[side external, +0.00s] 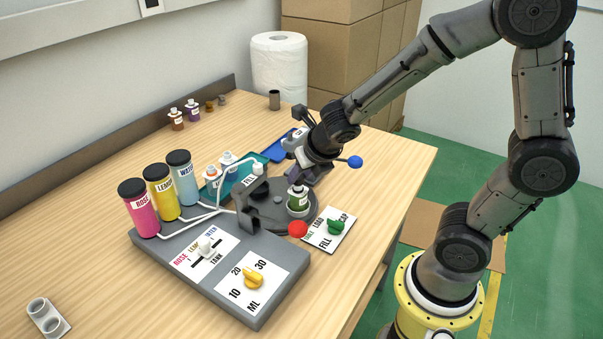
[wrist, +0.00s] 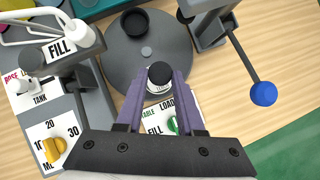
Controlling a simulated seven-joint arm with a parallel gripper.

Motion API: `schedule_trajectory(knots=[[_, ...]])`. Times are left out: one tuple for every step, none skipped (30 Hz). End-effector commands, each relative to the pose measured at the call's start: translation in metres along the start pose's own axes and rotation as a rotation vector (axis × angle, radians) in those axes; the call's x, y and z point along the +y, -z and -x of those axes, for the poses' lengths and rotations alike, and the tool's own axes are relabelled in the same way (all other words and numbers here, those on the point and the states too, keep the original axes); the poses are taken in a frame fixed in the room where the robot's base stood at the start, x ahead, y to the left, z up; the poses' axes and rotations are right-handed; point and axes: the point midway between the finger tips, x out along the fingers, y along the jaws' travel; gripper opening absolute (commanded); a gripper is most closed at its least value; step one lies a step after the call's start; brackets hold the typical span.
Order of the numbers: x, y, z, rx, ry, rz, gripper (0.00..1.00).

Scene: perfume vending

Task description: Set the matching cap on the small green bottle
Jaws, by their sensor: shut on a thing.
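The small green bottle (side external: 298,204) stands upright on the grey round turntable (side external: 268,216), near its front right edge. In the wrist view a strip of its pale upper part (wrist: 158,88) shows between my fingers. My gripper (side external: 297,181) is directly over the bottle, with its purple fingers pointing down. In the wrist view my gripper (wrist: 160,76) is shut on a black cap (wrist: 160,72), which sits between the fingertips in line with the bottle. I cannot tell whether the cap touches the bottle's neck.
A grey machine base (side external: 222,270) with rose, yellow and blue tanks stands left of the turntable. A blue-ball lever (side external: 355,162) and a red ball (side external: 298,229) are nearby. A card with a green knob (side external: 336,227) lies in front.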

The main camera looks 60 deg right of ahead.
Motion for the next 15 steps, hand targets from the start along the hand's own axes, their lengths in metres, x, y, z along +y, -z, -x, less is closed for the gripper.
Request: schedule_trajectory(knots=[[0.0000,-0.0001,0.0001,0.000,0.000,0.000,0.00],[0.0000,-0.0001,0.0001,0.000,0.000,0.000,0.00],[0.0000,-0.0001,0.0001,0.000,0.000,0.000,0.00],[0.0000,-0.0001,0.0001,0.000,0.000,0.000,0.00],[0.0000,-0.0001,0.0001,0.000,0.000,0.000,0.00],[0.0000,-0.0001,0.0000,0.000,0.000,0.000,0.00],[0.0000,0.0000,-0.0002,0.000,0.000,0.000,0.00],[0.0000,0.0001,-0.0004,0.000,0.000,0.000,0.00],[0.0000,0.0003,-0.0007,-0.001,0.000,0.000,0.00],[0.0000,0.0005,-0.0010,-0.001,0.000,0.001,0.00],[0.0000,0.0007,-0.0014,-0.001,0.000,0.001,0.00],[0.0000,0.0010,-0.0019,-0.001,0.000,0.001,0.00],[0.0000,0.0013,-0.0023,-0.001,0.000,0.000,0.00],[0.0000,0.0016,-0.0028,-0.001,0.000,0.000,0.00],[0.0000,0.0021,-0.0035,0.000,0.000,-0.001,0.00]])
